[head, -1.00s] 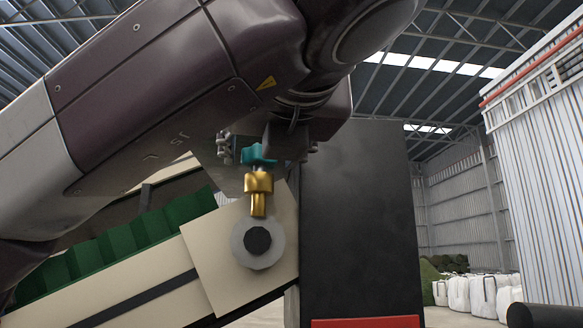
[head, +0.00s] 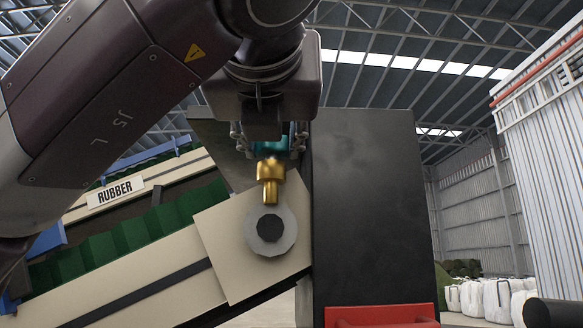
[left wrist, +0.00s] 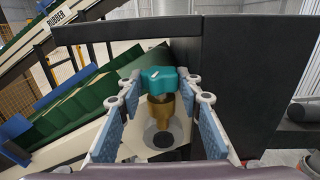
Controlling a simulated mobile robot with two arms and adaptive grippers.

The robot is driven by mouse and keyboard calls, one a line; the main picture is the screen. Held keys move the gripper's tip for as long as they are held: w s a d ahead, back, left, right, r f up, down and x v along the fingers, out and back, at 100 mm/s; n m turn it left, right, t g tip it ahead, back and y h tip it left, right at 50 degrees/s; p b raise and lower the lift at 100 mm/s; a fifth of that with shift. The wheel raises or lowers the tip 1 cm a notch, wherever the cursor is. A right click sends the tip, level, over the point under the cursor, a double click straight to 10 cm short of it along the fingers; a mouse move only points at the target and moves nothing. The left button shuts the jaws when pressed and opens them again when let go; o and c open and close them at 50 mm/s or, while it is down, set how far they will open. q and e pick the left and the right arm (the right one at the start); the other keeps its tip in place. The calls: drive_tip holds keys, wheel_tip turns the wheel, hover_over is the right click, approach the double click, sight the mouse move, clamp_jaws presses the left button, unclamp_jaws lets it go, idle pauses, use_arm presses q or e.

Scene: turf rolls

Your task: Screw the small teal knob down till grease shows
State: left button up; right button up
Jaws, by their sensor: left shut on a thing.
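The small teal knob (head: 272,148) sits on top of an upright brass grease cup (head: 270,184) above a pale grey round disc (head: 253,240) with a dark centre. My left gripper (head: 269,142) points down from above and is shut on the knob, with a finger on each side. In the left wrist view the teal knob (left wrist: 158,79) lies between the blue-padded fingers, and the brass cup (left wrist: 161,108) shows below it. In the head view the gripper hides part of the knob. My right gripper is in neither view.
A tall black panel (head: 368,215) stands close to the right of the cup. A cream plate (head: 215,245) lies behind the disc. A sloping conveyor with a green ribbed belt (head: 130,240) runs to the left. White bags (head: 495,297) stand far off at right.

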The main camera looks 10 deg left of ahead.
use_arm(q)
drive_tip(key=h, duration=0.1)
drive_tip(key=m+h+b, duration=0.1)
drive_tip(key=shift+a+f+m+t+h, duration=0.2)
drive_tip(key=shift+m+t+h, duration=0.1)
drive_tip(key=shift+h, duration=0.1)
drive_tip(key=shift+a+r+m+h+b, duration=0.15)
drive_tip(key=shift+m+h+b, duration=0.55)
drive_tip(key=shift+h, duration=0.5)
drive_tip(key=shift+a+m+h, duration=0.1)
drive_tip(key=shift+m+h, duration=0.8)
drive_tip(key=shift+h, duration=0.2)
drive_tip(key=shift+a+r+m+g+h, duration=0.15)
drive_tip(key=shift+m+g+h, duration=0.35)
drive_tip(key=shift+m+h, duration=0.85)
drive_tip(key=shift+h, duration=0.45)
drive_tip(key=o, duration=1.2)
drive_tip(key=shift+s, duration=0.15)
drive_tip(key=shift+c, duration=0.2)
